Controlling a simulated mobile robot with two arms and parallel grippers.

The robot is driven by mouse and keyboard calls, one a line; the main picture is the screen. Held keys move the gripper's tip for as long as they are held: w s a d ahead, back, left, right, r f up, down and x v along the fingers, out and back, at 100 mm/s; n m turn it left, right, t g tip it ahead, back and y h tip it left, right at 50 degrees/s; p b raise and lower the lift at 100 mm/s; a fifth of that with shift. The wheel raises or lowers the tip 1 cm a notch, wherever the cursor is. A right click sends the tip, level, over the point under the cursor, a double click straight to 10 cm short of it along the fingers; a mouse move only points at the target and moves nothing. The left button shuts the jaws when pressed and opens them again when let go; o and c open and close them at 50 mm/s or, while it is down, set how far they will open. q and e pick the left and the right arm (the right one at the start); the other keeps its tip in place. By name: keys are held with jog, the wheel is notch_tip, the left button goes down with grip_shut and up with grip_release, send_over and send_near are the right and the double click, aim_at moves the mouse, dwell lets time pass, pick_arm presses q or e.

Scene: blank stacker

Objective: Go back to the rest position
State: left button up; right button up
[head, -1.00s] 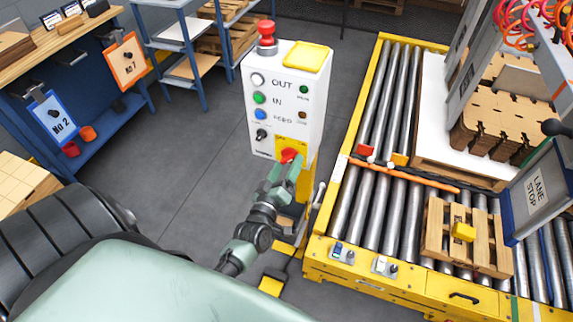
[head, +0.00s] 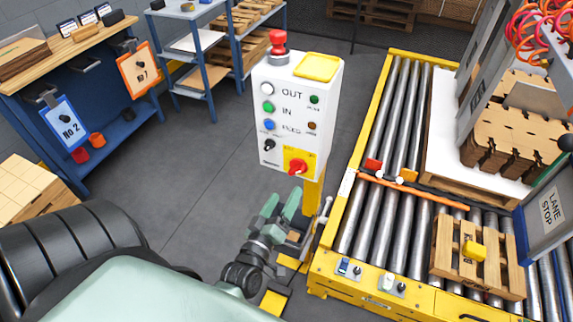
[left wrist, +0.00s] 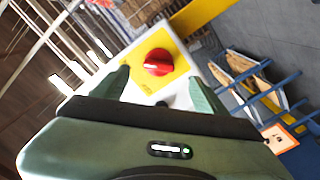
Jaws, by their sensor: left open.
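My left gripper (head: 281,204) is open and empty in the head view, below the white control box (head: 291,135) and apart from it. The red rotary switch (head: 298,167) sits on a yellow plate at the box's lower right. In the left wrist view the red switch (left wrist: 158,62) shows beyond and between the two open green fingers (left wrist: 160,88), with nothing held. My right gripper is not in view.
The roller conveyor (head: 345,240) with a yellow frame runs along the right and bears a small wooden pallet (head: 447,260). A blue workbench (head: 110,130) and shelf rack (head: 190,80) stand at the back left. Grey floor (head: 190,185) between them is clear.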

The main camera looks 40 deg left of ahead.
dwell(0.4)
pick_arm(q)
jog(key=s+d+f+m+g+h+b, duration=0.1)
jog(key=s+d+f+m+g+h, duration=0.2)
jog(key=f, duration=1.1)
jog(key=s+d+f+m+g+h, duration=0.1)
jog(key=s+d+f+m+g, duration=0.4)
jog(key=f, duration=0.9)
jog(key=s+f+m+g, duration=0.2)
jog(key=s+f, duration=0.4)
jog(key=s, duration=0.3)
jog(key=s+f+m+g, duration=0.2)
jog(key=s+f, duration=0.4)
jog(key=s, duration=0.3)
jog(key=s+a+f+m+g+b, duration=0.1)
jog(key=s+f+g, duration=0.3)
jog(key=s, duration=0.6)
notch_tip(320, 180, down, 2)
jog(key=shift+f+m+g, duration=0.1)
jog(key=shift+m+g, duration=0.2)
jog(key=shift+m, duration=0.2)
